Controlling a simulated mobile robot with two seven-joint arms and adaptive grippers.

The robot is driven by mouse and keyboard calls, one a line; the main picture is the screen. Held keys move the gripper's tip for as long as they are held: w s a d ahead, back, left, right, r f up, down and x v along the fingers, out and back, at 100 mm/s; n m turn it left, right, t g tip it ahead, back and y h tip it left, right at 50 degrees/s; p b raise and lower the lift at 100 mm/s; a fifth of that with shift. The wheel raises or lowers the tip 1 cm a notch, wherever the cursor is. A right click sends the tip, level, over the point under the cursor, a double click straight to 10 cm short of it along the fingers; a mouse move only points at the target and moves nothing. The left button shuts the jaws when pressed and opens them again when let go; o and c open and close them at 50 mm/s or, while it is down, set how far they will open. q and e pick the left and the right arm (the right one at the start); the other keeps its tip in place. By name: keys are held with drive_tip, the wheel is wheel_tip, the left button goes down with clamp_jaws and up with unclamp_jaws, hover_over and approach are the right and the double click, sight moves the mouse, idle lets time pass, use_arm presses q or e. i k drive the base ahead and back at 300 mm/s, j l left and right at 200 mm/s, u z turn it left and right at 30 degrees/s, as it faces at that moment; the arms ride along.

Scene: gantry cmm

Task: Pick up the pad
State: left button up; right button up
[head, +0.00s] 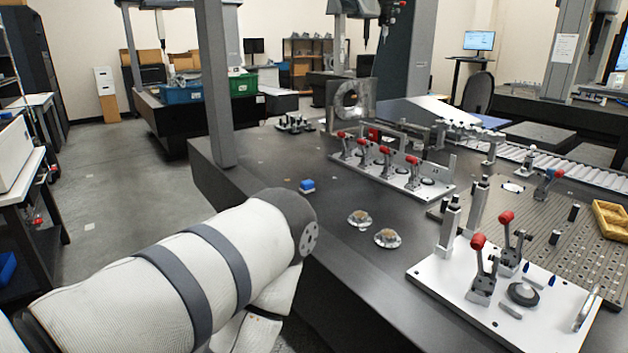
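A dark round disc (523,293) lies on the white fixture plate (450,285) at the front right. My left arm comes in from the lower left and bends down near the table's left edge. Neither my left nor my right gripper shows in this view, and nothing touches the blue block.
Two small clear round pieces with tan centres (387,238) lie right of the blue block. A white plate with several red-knobbed clamps (385,170) stands behind them. A perforated plate (570,235) and a yellow tray (611,219) are at right. The table around the blue block is clear.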

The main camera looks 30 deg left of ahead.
sight(307, 186)
drive_tip(key=i+j+z, duration=0.2)
drive_tip(key=j, duration=0.6)
drive_tip(key=j+z, duration=0.25)
drive_tip(key=j, duration=0.6)
